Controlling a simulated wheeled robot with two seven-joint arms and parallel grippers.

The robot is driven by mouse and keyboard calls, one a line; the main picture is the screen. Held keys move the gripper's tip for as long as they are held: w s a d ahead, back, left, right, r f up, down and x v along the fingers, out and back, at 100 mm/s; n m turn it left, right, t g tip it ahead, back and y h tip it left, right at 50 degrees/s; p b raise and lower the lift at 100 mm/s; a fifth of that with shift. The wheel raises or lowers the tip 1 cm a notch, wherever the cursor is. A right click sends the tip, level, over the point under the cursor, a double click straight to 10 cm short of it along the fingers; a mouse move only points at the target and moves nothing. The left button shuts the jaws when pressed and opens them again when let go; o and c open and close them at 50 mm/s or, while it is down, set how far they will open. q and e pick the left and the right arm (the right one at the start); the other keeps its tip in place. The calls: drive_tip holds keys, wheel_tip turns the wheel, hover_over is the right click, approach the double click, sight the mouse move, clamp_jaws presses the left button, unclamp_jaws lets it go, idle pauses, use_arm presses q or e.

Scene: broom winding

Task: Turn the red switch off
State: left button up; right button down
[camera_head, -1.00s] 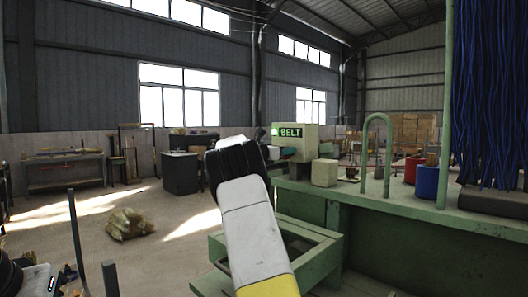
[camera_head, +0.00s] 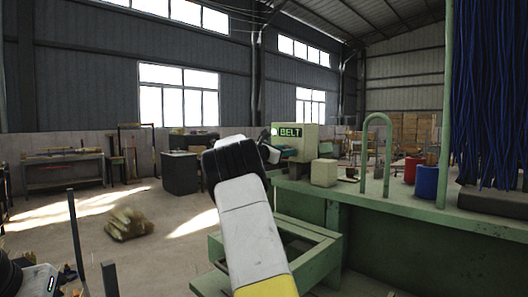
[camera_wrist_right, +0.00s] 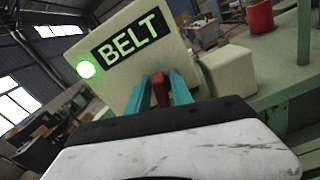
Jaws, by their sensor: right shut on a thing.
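The red switch (camera_wrist_right: 160,88) is on the front of the cream control box (camera_wrist_right: 185,60) marked BELT. A round green light (camera_wrist_right: 86,69) glows beside the label in the right wrist view. My right gripper (camera_wrist_right: 165,92) has its teal fingers on both sides of the switch and is shut on it. In the head view the box (camera_head: 309,137) stands at the far end of the green bench, and my right wrist hides most of the gripper and the switch. Part of my left arm shows at the lower left, but its fingers do not show.
The green bench (camera_head: 420,205) fills the right side, with a cream block (camera_head: 324,172), a green hoop (camera_head: 388,150), red and blue containers (camera_head: 426,182) and hanging blue bristles (camera_head: 490,90). A green open frame (camera_head: 318,262) juts out below. Open floor lies left.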

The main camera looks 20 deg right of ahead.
drive_tip(key=m, duration=0.4)
drive_tip(key=shift+s+f+m, duration=0.1)
drive_tip(key=shift+s+m, duration=0.1)
drive_tip(key=shift+m, duration=0.1)
drive_tip(key=m, duration=0.3)
drive_tip(key=shift+s+d+f+m, duration=0.1)
drive_tip(key=shift+s+f+m, duration=0.1)
drive_tip(key=shift+m, duration=0.2)
drive_tip(key=m, duration=0.6)
drive_tip(key=shift+f, duration=0.35)
drive_tip(key=shift+m, duration=0.3)
drive_tip(key=c, duration=1.4)
unclamp_jaws()
